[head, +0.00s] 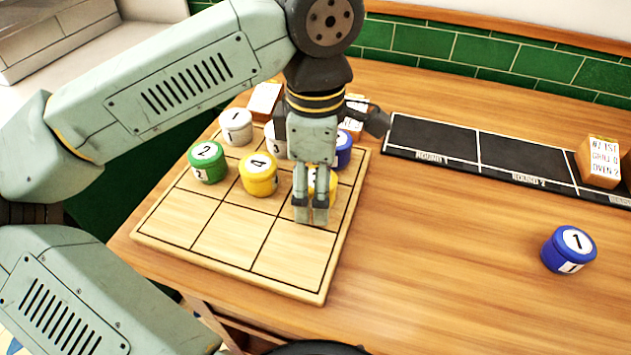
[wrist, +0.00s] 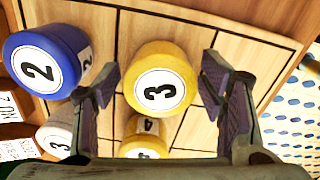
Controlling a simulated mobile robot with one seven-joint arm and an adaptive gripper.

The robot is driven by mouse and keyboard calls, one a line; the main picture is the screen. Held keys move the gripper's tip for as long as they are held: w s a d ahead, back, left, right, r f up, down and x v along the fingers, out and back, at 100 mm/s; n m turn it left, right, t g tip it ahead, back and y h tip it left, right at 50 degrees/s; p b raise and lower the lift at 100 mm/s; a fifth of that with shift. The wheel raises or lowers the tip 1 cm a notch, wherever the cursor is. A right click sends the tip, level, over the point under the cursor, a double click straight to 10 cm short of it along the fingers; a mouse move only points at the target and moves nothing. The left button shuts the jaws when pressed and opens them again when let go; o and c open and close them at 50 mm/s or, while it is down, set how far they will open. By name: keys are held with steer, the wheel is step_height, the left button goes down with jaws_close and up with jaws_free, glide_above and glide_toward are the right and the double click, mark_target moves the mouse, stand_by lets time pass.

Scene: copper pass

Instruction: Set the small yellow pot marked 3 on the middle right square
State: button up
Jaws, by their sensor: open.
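The small yellow pot marked 3 (wrist: 162,82) stands upright on the middle right square of the wooden grid board (head: 190,222). In the head view this yellow pot (head: 333,188) is mostly hidden behind my gripper (head: 310,208). My gripper points down at it with the fingers open. In the wrist view the pot sits between the spread fingers (wrist: 165,95), with gaps on both sides and no contact that I can see.
The middle row also holds a yellow pot marked 4 (head: 258,174) and a green pot marked 2 (head: 207,162). White pots (head: 236,127) and a blue pot marked 2 (wrist: 45,62) fill the back row. The front row is empty. A blue pot marked 1 (head: 568,250) stands far right.

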steer(key=shift+r+b, duration=0.35)
steer(key=shift+r, duration=0.25)
step_height(320, 180, up, 11)
steer(key=shift+b, duration=0.3)
steer(key=shift+d, duration=0.1)
